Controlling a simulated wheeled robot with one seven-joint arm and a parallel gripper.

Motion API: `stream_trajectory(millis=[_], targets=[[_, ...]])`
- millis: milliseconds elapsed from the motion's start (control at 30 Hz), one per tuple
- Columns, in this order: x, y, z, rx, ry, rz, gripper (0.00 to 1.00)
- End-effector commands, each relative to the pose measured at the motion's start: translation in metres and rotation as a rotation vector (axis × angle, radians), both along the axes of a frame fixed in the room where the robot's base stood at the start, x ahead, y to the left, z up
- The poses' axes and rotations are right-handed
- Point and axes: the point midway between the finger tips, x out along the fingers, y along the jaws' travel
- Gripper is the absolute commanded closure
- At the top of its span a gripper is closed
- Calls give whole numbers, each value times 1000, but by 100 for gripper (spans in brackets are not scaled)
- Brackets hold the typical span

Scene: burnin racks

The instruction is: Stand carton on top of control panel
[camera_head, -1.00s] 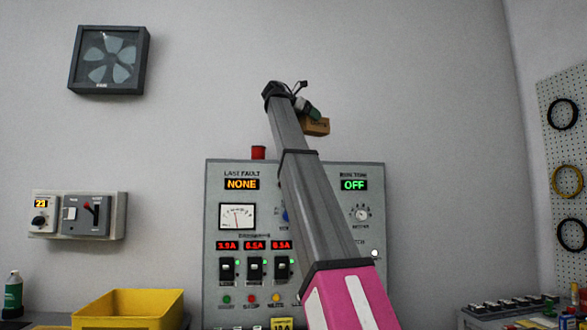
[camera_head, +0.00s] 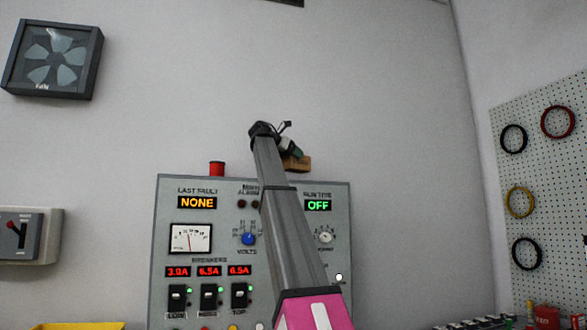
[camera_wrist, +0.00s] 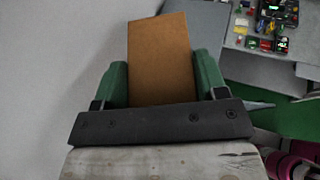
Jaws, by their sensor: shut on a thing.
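The carton (camera_head: 297,164) is a small brown box. In the head view it is just above the top edge of the grey control panel (camera_head: 215,270), right of the panel's middle; I cannot tell whether it touches. My gripper (camera_head: 292,152) is shut on it, partly hidden behind my arm. In the wrist view the carton (camera_wrist: 160,58) sits between the two green fingers of my gripper (camera_wrist: 160,82), with its plain brown face showing.
A red beacon (camera_head: 217,169) stands on the panel top, left of my arm. A pegboard (camera_head: 545,200) with cable loops is on the right wall. A fan (camera_head: 52,60) and a switch box (camera_head: 30,235) are on the wall at left. A yellow bin (camera_head: 75,326) is below.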

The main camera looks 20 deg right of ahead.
Motion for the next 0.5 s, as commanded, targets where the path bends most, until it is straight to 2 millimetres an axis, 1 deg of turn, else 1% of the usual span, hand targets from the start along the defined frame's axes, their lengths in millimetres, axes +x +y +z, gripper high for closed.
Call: stream_trajectory(millis=[100, 233, 400, 500], targets=[[2, -7, -4, 0, 0, 1, 64], [2, -8, -12, 0, 0, 1, 64], [1, -7, -35, 0, 1, 0, 64], [2, -7, -45, 0, 0, 0, 64]])
